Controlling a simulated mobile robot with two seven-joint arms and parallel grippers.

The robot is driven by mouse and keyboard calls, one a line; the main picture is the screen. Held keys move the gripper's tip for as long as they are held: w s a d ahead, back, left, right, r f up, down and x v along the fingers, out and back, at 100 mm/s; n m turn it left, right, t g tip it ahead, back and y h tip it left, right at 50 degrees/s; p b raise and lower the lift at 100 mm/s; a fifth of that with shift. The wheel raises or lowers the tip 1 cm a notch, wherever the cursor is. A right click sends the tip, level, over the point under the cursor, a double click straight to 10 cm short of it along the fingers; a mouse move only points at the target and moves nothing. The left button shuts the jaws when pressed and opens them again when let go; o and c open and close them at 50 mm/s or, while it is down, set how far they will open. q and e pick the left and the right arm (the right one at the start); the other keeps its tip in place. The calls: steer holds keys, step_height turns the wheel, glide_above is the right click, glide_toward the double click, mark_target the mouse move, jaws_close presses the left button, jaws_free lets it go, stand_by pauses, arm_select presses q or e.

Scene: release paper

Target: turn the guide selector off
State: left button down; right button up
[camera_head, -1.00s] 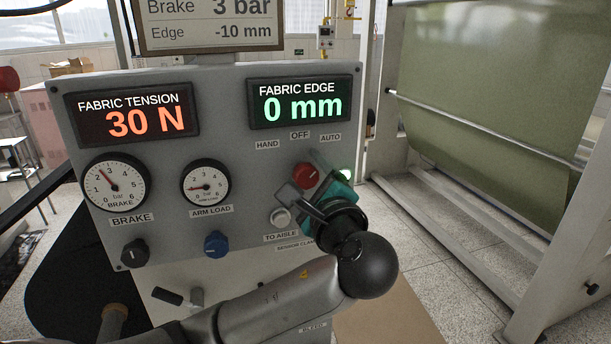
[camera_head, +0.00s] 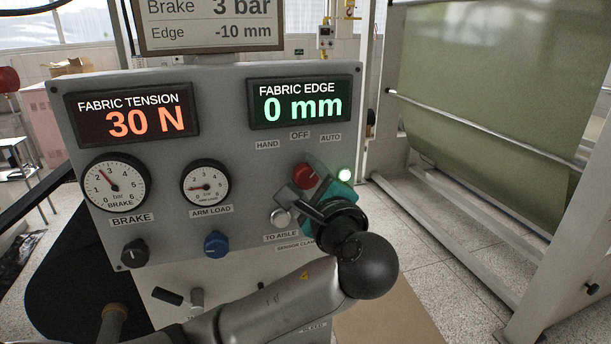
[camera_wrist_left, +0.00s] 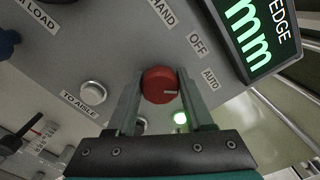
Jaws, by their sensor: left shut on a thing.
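The guide selector is a red round knob (camera_head: 304,175) on the grey panel, below the HAND, OFF and AUTO labels. In the left wrist view the red knob (camera_wrist_left: 159,85) sits between the two fingers of my left gripper (camera_wrist_left: 160,92). The fingers are shut on its sides. The white mark on the knob points to the right, roughly toward the AUTO label (camera_wrist_left: 210,80). In the head view my left gripper (camera_head: 307,181) comes from below and its teal body hides part of the panel.
A green lamp (camera_head: 345,175) glows right of the knob. A white button (camera_head: 281,218) sits close below left. The fabric edge display (camera_head: 300,103) reads 0 mm. A blue knob (camera_head: 216,244) and a black knob (camera_head: 134,252) are farther left.

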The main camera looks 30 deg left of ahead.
arm_select(q)
steer(key=shift+n, duration=0.3)
steer(key=n, duration=0.3)
steer(key=shift+f+n, duration=0.15)
steer(key=shift+n, duration=0.15)
steer(key=shift+n+b, duration=0.45)
steer(key=shift+n, duration=1.65)
steer(key=shift+c, duration=1.4)
jaws_free()
